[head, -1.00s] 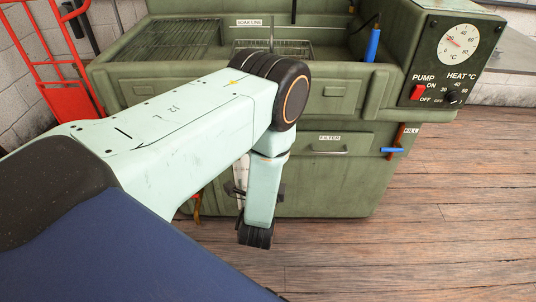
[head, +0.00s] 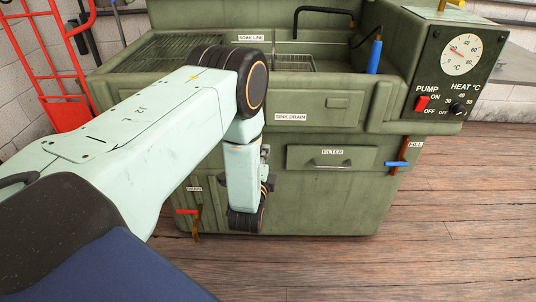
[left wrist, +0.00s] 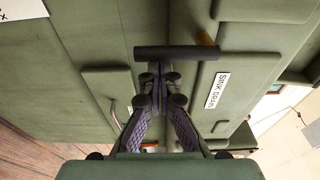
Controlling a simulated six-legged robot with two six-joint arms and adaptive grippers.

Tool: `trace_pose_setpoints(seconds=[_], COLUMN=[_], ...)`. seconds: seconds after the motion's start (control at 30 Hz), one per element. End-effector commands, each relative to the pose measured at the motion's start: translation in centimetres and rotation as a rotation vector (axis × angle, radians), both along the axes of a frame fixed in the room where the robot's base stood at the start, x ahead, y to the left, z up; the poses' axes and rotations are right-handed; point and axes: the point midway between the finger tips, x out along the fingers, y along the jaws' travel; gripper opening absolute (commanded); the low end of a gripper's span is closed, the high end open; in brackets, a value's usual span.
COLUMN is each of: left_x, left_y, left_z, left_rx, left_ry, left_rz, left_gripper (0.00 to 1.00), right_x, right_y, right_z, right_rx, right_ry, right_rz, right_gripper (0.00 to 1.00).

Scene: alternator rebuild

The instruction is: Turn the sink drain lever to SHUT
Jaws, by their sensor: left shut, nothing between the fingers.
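The SINK DRAIN label (head: 290,117) is on the front of the green sink cabinet, under the basin. The lever beside it is hidden behind my left arm in the head view. In the left wrist view a dark bar handle (left wrist: 178,52) with a brass-coloured stem sits beside the SINK DRAIN label (left wrist: 217,90), lying across the direction of its text. My left gripper (left wrist: 160,82) is shut and empty, its tips close to the bar; I cannot tell whether they touch. In the head view the arm mostly hides its fingers. My right gripper is not in view.
A red-handled lever (head: 187,211) is low on the cabinet, left of my wrist. A FILTER drawer (head: 333,157) and a blue-handled FILL lever (head: 397,164) are to the right. A red hand truck (head: 52,65) stands at left. The wooden floor in front is clear.

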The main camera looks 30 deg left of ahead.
Motion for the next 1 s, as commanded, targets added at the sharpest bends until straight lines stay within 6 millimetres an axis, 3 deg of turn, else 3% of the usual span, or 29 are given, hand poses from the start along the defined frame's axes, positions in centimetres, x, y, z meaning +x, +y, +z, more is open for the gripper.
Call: trace_pose_setpoints(seconds=[1.0], left_x=[-0.5], left_y=[0.8], left_z=[0.0], left_rx=[0.152], left_ry=[0.093], left_rz=[0.002], left_gripper=[0.0], right_x=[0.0], right_y=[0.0], right_z=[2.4], right_rx=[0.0], right_ry=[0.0], right_rz=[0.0], right_gripper=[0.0])
